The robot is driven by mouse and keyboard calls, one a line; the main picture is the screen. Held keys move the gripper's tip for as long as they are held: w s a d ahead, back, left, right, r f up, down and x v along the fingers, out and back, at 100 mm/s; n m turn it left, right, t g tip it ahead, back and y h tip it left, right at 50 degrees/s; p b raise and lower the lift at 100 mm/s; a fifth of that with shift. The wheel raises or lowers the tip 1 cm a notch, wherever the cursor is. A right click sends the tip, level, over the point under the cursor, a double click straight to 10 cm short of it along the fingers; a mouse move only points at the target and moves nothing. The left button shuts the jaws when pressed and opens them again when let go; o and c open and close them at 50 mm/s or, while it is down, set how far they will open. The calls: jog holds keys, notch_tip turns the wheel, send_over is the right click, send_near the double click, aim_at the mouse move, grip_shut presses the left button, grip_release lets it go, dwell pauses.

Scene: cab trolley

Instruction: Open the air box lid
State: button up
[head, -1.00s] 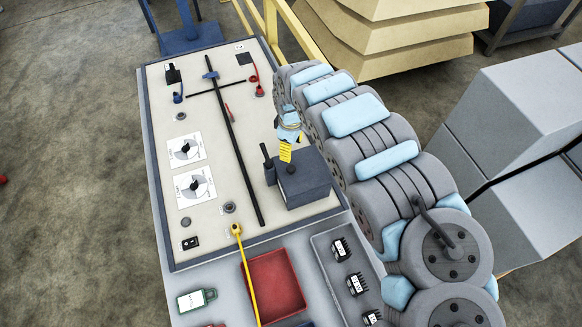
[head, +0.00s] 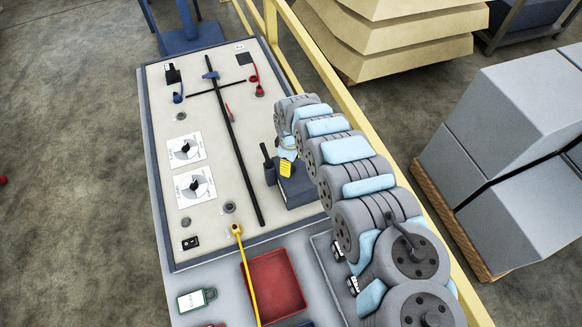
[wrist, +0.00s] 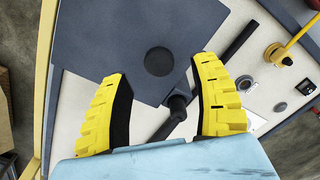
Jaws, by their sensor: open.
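The air box (head: 300,193) is a dark blue-grey box on the pale panel, and its lid looks shut. In the wrist view the flat lid (wrist: 110,35) fills the upper middle, with a round dark spot (wrist: 158,61) on it. A black handle (wrist: 178,103) sticks out beside the box edge; it also shows left of the box in the head view (head: 267,162). My gripper (wrist: 160,72) has yellow fingers spread wide with nothing between them. They straddle the view of the spot and handle; the height above the lid is unclear. My arm hides the box's right side in the head view.
The panel (head: 160,110) carries a long black rod (head: 235,150), dials, and small fittings. A yellow rail (head: 335,85) runs along the right side.

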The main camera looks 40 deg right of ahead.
aim_at(302, 168)
notch_tip(302, 168, down, 2)
jog(key=shift+f, duration=0.6)
jog(key=shift+d, duration=0.1)
grip_shut()
